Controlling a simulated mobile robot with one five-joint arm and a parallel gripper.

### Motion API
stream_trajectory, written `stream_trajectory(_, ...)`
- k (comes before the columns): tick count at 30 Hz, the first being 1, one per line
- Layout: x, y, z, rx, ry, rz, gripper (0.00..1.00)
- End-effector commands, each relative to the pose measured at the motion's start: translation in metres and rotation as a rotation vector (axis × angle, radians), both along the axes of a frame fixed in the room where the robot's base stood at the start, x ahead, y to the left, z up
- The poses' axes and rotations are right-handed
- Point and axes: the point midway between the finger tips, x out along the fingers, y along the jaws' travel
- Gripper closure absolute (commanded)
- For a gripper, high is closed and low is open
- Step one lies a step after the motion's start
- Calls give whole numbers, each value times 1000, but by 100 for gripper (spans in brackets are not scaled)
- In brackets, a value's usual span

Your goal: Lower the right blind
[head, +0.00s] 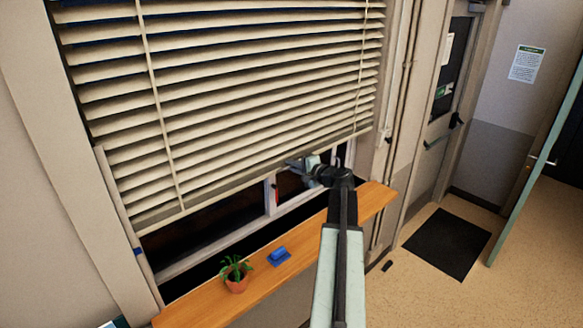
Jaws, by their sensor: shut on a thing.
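A cream slatted blind (240,90) hangs over the window, its slats tilted and spread. Its bottom rail (215,198) hangs above the wooden sill, leaving a strip of dark window (215,225) bare below. Only this one blind is in view. My gripper (300,165) is at the bottom rail, right of its middle, and is shut on it. The fingertips are small and partly hidden by the gripper's own body, so the exact grip does not show clearly.
A potted plant (236,274) and a small blue object (279,257) stand on the wooden sill (215,308). Cords or pipes run down the wall right of the blind. A door with a dark mat (447,243) before it and open floor lie at the right.

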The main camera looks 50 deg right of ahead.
Motion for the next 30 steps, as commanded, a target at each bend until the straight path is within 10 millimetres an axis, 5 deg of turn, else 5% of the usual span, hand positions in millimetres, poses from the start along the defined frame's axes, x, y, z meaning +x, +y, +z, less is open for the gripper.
stream_trajectory(1, 0, -2, -21, -2, 1, -3, 100)
stream_trajectory(21, -1, -4, -230, -4, 1, -8, 100)
stream_trajectory(30, -1, -5, -268, -3, 0, -11, 100)
